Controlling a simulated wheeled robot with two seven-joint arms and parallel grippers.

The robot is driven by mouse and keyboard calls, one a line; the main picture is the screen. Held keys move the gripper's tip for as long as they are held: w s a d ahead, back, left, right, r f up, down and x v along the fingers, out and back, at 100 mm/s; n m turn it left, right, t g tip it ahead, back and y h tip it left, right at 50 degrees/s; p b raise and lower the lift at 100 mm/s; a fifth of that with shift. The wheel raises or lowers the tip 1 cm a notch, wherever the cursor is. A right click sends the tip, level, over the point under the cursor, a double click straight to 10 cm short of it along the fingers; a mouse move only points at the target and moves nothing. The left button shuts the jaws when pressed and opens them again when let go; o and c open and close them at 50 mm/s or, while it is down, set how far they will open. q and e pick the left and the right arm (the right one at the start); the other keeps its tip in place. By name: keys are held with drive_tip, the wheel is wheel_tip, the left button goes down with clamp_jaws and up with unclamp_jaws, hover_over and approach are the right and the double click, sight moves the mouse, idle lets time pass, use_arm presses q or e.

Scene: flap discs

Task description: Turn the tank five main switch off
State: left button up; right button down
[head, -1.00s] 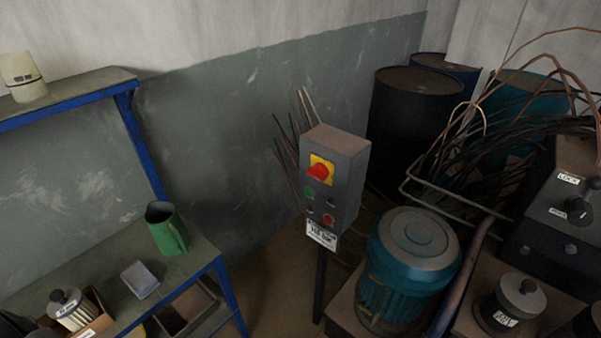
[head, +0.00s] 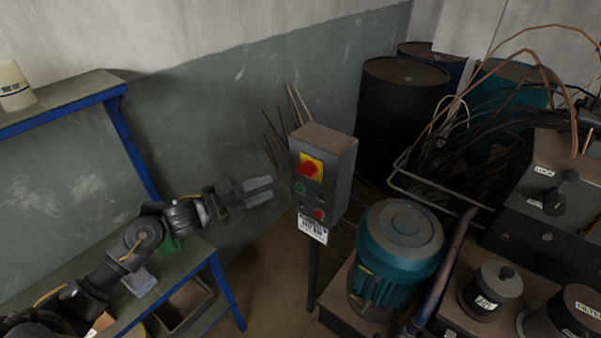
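A grey switch box (head: 337,168) stands on a post in the middle of the head view. A red rotary switch (head: 307,169) sits on a yellow plate (head: 318,160) at the top of its front face. Below it are a green button (head: 300,188) and a red button (head: 319,214). A white label (head: 312,228) hangs at the bottom; its text is too small to read. My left gripper (head: 262,191) is to the left of the box, with its two fingers apart and nothing between them. It does not appear to touch the box. My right gripper is not in view.
A blue-framed bench (head: 218,290) stands at the left, partly behind my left arm. A teal motor (head: 400,245) is right of the post. Dark drums (head: 400,120) and loose cables are behind. A machine block (head: 560,190) fills the right.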

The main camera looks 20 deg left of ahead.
sight(302, 174)
use_arm(q)
drive_tip(key=p+x, duration=0.1)
drive_tip(key=x, duration=0.2)
drive_tip(key=p+x, duration=0.1)
drive_tip(key=x, duration=0.2)
drive_tip(key=p+x, duration=0.1)
drive_tip(key=x, duration=0.2)
drive_tip(key=shift+d+r, duration=0.15)
drive_tip(key=shift+r, duration=0.15)
drive_tip(key=shift+x, duration=0.85)
drive_tip(key=shift+f, duration=0.15)
clamp_jaws()
